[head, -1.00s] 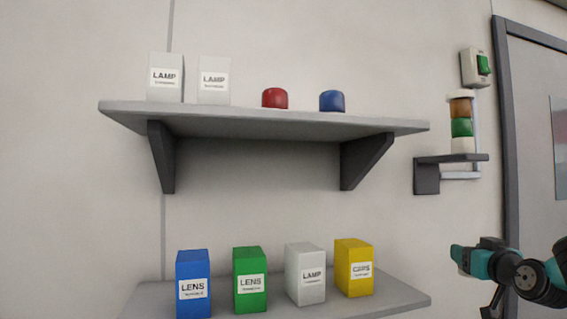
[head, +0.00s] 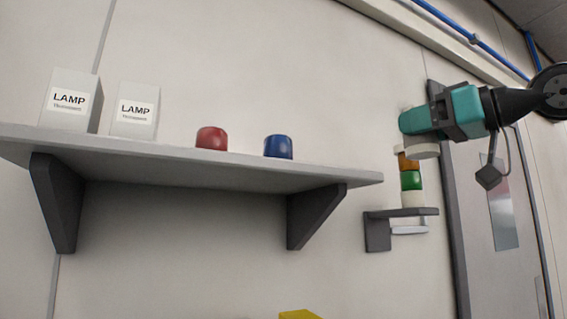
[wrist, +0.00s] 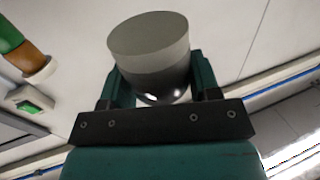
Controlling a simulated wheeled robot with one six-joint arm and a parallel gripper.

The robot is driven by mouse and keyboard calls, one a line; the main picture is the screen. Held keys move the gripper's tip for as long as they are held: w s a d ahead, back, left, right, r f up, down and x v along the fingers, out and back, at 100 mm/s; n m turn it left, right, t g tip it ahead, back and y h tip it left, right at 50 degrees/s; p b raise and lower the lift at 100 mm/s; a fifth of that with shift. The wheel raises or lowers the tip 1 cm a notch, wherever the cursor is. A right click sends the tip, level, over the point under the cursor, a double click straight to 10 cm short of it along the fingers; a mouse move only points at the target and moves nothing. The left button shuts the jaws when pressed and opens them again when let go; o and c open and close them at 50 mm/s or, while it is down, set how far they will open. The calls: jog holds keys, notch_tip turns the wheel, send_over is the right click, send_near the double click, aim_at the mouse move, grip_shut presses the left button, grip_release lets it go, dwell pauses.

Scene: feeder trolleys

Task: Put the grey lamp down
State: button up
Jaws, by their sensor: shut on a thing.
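My gripper (wrist: 160,80) is shut on the grey lamp (wrist: 150,45), a short round cylinder with a darker lower band. In the wrist view its pale flat face points away from the palm, and a finger stands on each side. In the head view my gripper (head: 412,122) is at the upper right, and the grey lamp (head: 424,151) shows just under it. The lamp overlaps the top of the signal stack in that view; I cannot tell whether they touch. The stack has an amber section (head: 408,163), a green section (head: 411,181) and a white base (head: 413,200).
The stack stands on a small dark wall bracket (head: 378,230). A long grey shelf (head: 180,162) at left holds two white LAMP boxes (head: 70,103), a red cap (head: 211,138) and a blue cap (head: 278,147). A door (head: 480,250) is at right. A green switch (wrist: 28,106) shows in the wrist view.

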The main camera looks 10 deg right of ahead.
jog(key=p+x, duration=0.3)
jog(key=x, duration=1.1)
jog(key=shift+d+p, duration=0.2)
jog(key=shift+p, duration=0.2)
jog(key=p+x, duration=0.1)
jog(key=x, duration=0.3)
jog(key=shift+r+p, duration=0.1)
jog(key=shift+p, duration=0.3)
jog(key=shift+d+f, duration=0.1)
jog(key=shift+f, duration=0.35)
jog(key=shift+f, duration=0.2)
jog(key=o, duration=1.1)
jog(key=shift+r, duration=0.1)
